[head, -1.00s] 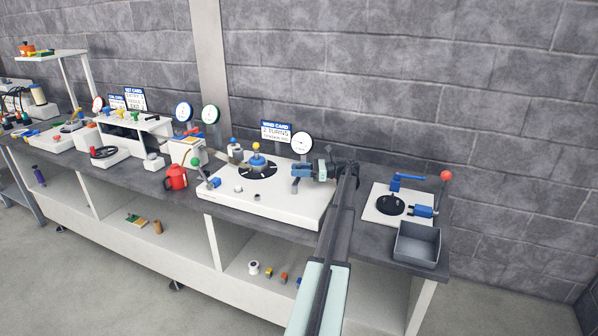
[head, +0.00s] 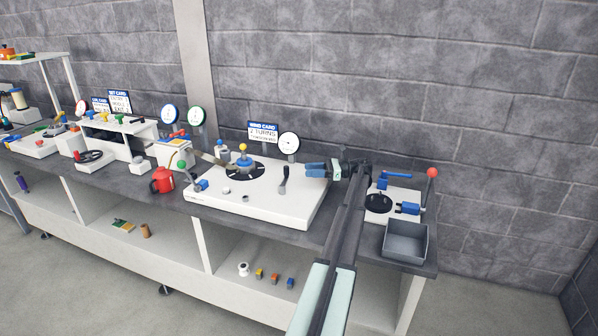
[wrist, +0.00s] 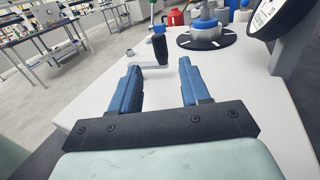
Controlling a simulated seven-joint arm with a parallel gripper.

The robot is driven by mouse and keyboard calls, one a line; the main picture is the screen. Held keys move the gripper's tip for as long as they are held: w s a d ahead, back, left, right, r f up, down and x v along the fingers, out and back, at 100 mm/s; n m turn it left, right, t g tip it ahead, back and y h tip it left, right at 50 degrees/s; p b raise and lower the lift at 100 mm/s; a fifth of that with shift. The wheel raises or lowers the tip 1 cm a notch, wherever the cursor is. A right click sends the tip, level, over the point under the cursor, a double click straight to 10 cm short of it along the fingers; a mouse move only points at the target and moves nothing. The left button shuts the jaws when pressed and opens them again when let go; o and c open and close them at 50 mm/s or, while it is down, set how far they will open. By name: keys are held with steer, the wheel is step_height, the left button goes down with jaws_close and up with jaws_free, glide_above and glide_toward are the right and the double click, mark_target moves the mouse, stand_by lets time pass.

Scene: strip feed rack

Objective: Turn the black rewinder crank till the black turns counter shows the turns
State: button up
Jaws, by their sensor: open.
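The black rewinder crank (head: 283,180) stands up at the right part of a white rewinder base (head: 225,205). In the wrist view its black handle (wrist: 159,47) is upright, beyond my fingertips and in line with the gap between them. My gripper (head: 308,170) is open and empty, right of the crank and apart from it; its blue fingers also show in the wrist view (wrist: 159,66). The black-rimmed turns counter (head: 289,143) stands behind the crank; its reading is too small to tell. It is cut off in the wrist view (wrist: 278,14). A wind card (head: 262,132) reads "2 TURNS".
A black disc with a blue and yellow hub (head: 243,162) sits left of the crank. A red jug (head: 162,181) stands further left. On the right are a blue-clamp fixture (head: 396,181) and a grey bin (head: 405,241). A block wall is behind the bench.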

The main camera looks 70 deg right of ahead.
steer(key=shift+v, duration=1.9)
steer(key=shift+a, duration=0.1)
steer(key=shift+c, duration=0.7)
steer(key=s+a+m+h, duration=0.1)
steer(key=a+h, duration=0.1)
steer(key=s+a+m+t+h, duration=0.1)
steer(key=s+a+m+h, duration=0.1)
steer(key=h, duration=0.1)
steer(key=s+a+m+h, duration=0.1)
steer(key=a+m+h, duration=0.1)
steer(key=a, duration=0.1)
steer(key=shift+s+f+h, duration=0.1)
steer(key=shift+s+h, duration=0.05)
steer(key=shift+h, duration=0.25)
jaws_close()
steer(key=m+h, duration=0.1)
steer(key=h, duration=0.1)
glide_toward(284, 180)
steer(key=w+d+r, duration=0.2)
steer(key=w, duration=0.1)
steer(key=w+d+r, duration=0.1)
steer(key=w, duration=0.1)
steer(key=shift+w+d, duration=0.2)
steer(key=shift+w, duration=0.05)
